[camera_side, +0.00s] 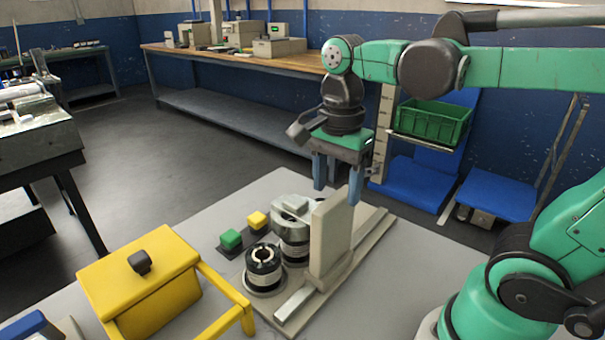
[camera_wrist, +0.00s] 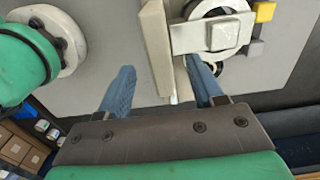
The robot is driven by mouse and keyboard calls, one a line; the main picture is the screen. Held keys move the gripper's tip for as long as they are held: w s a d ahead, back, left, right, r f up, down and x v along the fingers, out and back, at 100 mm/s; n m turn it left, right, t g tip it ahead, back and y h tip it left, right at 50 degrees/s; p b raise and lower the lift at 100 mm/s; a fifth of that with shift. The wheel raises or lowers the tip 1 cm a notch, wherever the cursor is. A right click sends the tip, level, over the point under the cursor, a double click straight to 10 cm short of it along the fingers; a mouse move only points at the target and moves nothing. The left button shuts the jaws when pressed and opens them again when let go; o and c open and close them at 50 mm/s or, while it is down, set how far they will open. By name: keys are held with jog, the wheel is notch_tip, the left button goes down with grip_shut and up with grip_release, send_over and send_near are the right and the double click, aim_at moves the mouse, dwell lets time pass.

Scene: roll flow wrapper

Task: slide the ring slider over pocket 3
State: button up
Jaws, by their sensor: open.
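A grey ring piece (camera_side: 290,206) with a flat bracket sits over the farther of two visible dark-and-pale round pockets; it also shows in the wrist view (camera_wrist: 216,33). Beside it stands a tall cream plate (camera_side: 328,240), apparently joined to the bracket. The nearer pocket (camera_side: 263,268) is uncovered. I see no pocket numbers. My gripper (camera_side: 337,190) points down above the plate's far end. Its blue fingers are open and empty. In the wrist view the plate (camera_wrist: 156,45) lies between the fingers, closer to the right one. Whether they touch it is unclear.
A pale rail (camera_side: 293,303) runs along the base beside the pockets. A yellow box with a frame (camera_side: 150,285) stands front left. The grey table right of the base is clear.

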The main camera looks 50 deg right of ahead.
aim_at(335, 199)
jog(key=shift+f, duration=2.5)
grip_shut()
